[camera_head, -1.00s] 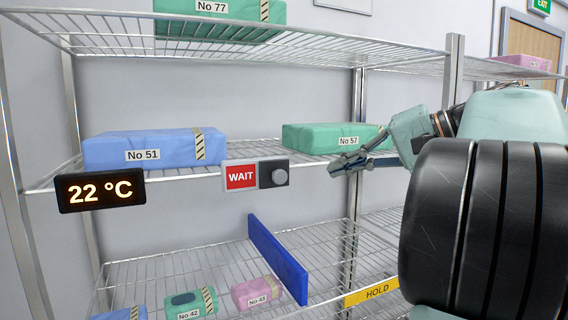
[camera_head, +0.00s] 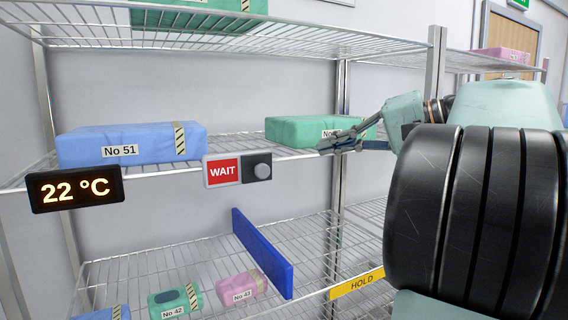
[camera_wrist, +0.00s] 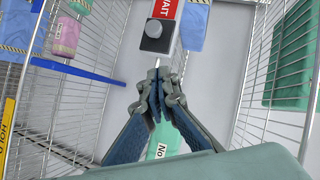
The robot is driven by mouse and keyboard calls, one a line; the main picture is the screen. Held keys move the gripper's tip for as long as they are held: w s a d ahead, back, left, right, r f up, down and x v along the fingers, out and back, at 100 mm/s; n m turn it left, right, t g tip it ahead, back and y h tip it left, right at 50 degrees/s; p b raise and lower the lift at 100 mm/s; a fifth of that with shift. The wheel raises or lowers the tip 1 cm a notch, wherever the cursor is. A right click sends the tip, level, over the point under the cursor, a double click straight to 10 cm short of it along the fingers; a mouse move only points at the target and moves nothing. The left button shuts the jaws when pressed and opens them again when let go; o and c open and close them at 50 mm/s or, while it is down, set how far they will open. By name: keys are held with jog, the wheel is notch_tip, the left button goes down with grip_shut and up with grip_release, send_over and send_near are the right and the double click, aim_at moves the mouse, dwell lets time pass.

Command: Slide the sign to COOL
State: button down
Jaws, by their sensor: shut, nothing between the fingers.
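The sign (camera_head: 222,171) shows a red panel reading WAIT at its left. A dark slider plate with a round grey knob (camera_head: 263,171) covers its right part. It is mounted on the front edge of the middle shelf. The word COOL is not visible. My gripper (camera_head: 322,147) is shut and empty, to the right of the knob and slightly higher in the head view, in front of the green package No 57 (camera_head: 292,131). In the wrist view the knob (camera_wrist: 155,30) lies beyond my shut fingertips (camera_wrist: 157,72), with a visible gap between.
A display (camera_head: 74,188) reads 22 °C left of the sign. A blue package No 51 (camera_head: 130,144) lies on the middle shelf. Below are a blue divider (camera_head: 262,254), a yellow HOLD label (camera_head: 357,284) and several small packages. The space before the shelf edge between gripper and knob looks clear.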

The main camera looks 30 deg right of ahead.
aim_at(260, 169)
jog(key=w+a+f, duration=0.4)
jog(key=w+a, duration=0.2)
jog(key=a, duration=0.1)
jog(key=shift+a, duration=0.15)
dwell(0.4)
